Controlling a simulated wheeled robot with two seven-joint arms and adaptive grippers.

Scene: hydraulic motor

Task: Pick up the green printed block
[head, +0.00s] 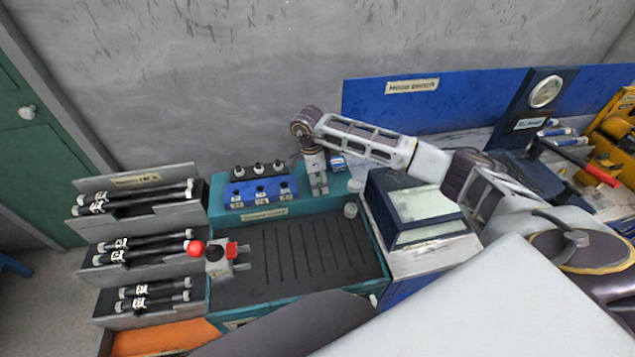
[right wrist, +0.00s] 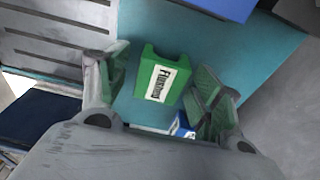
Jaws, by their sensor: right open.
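The green printed block (right wrist: 148,82) sits on the teal surface in the right wrist view, with a white label lettered in black on top. My right gripper (right wrist: 162,72) is open, its two fingers on either side of the block with gaps showing. In the head view my right gripper (head: 319,188) points down over the back right part of the teal bench (head: 325,211). I cannot make out the green block there. My left gripper is not in view.
A blue block (head: 337,160) stands close behind the right gripper. A blue rack with several fittings (head: 262,192) is to its left. A dark slotted plate (head: 300,250) fills the bench front. A dark-blue box with a pale screen (head: 422,203) stands to the right.

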